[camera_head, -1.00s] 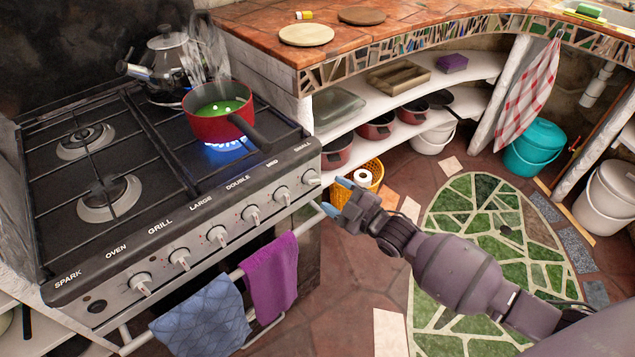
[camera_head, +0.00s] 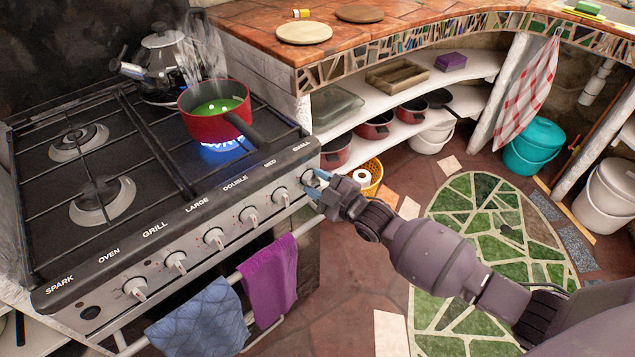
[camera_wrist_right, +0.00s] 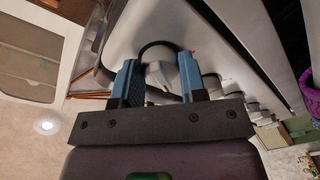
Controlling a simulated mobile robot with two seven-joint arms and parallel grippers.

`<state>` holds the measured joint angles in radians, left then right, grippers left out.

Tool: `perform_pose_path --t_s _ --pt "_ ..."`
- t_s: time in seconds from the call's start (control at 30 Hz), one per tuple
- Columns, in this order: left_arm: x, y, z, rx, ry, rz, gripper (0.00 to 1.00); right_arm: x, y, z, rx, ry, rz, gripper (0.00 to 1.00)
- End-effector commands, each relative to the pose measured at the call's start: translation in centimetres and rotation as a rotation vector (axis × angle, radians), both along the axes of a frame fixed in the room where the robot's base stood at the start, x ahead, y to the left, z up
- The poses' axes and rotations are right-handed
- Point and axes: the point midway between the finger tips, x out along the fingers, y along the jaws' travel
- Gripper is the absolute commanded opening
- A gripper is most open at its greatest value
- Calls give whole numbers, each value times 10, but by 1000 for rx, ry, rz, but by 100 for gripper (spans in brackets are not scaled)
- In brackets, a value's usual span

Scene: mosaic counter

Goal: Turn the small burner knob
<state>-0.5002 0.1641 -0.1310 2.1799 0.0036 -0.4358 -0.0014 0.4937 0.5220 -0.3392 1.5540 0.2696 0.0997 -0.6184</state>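The small burner knob (camera_head: 308,177) is a pale knob at the right end of the stove's control panel, below the label SMALL. My right gripper (camera_head: 315,181) is at this knob, its blue fingertips pointing at the panel. In the right wrist view the knob (camera_wrist_right: 160,76) shows between the two blue fingers (camera_wrist_right: 158,70), which stand apart on either side of it. I cannot tell whether they touch it. The fingers partly hide the knob in the head view. My left gripper is not in view.
A red pot (camera_head: 214,118) with green contents steams over a lit blue flame (camera_head: 222,150). Several other knobs line the panel to the left. A purple towel (camera_head: 270,280) and a blue towel (camera_head: 203,318) hang on the oven rail. A yellow basket (camera_head: 370,177) stands beside the stove.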

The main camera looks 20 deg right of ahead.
Motion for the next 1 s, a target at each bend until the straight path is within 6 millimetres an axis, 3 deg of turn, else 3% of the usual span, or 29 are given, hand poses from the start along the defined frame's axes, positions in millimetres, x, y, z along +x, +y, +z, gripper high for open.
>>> perform_pose_path --t_s 0.03,0.13,0.57,1.0 --pt "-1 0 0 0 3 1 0 0 0 0 0 0 0 30" --pt "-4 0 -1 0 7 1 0 0 0 0 0 0 0 15" --pt "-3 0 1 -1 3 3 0 0 0 0 87 32 0 15" --pt "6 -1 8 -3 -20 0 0 -1 1 -1 441 160 0 15"
